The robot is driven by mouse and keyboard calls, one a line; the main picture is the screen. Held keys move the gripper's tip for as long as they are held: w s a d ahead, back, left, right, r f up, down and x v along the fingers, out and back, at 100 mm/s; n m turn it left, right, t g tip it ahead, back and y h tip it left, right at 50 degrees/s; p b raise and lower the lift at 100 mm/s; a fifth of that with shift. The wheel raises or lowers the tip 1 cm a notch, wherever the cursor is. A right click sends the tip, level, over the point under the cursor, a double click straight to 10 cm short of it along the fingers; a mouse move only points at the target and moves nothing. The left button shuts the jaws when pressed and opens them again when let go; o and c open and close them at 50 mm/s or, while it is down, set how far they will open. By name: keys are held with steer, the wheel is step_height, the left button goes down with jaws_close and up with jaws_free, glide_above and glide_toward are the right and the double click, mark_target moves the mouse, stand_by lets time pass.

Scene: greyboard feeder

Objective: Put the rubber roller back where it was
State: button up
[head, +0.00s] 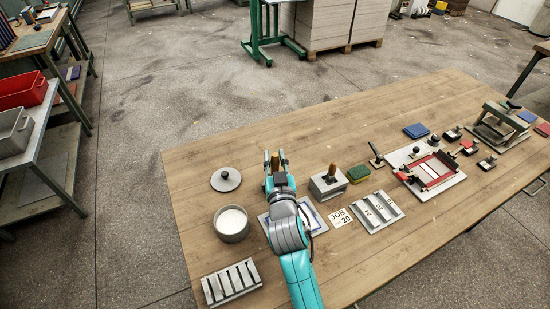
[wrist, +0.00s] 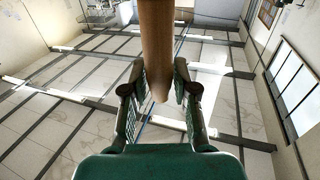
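My gripper (head: 275,159) is over the left part of the wooden table, fingers pointing away from my body. A brown wooden handle (head: 275,164) stands between its fingers. In the wrist view the handle (wrist: 157,45) comes down from the top edge and ends between the fingers of my gripper (wrist: 159,82), which close on it from both sides. I take it for the handle of the rubber roller; its roller end is out of the wrist view and cannot be made out in the head view. A grey block (head: 328,184) with a similar wooden handle stands to the right.
A round lid (head: 226,179) and a pot of white stuff (head: 232,224) stand to the left. A slotted rack (head: 231,283) is at the front left; another (head: 370,212) lies right. A JOB 20 card (head: 340,217), green-yellow sponge (head: 358,174) and red frame (head: 432,171) are further right.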

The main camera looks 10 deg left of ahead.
steer(key=shift+o, duration=0.8)
steer(key=shift+r, duration=0.2)
steer(key=v, duration=1.2)
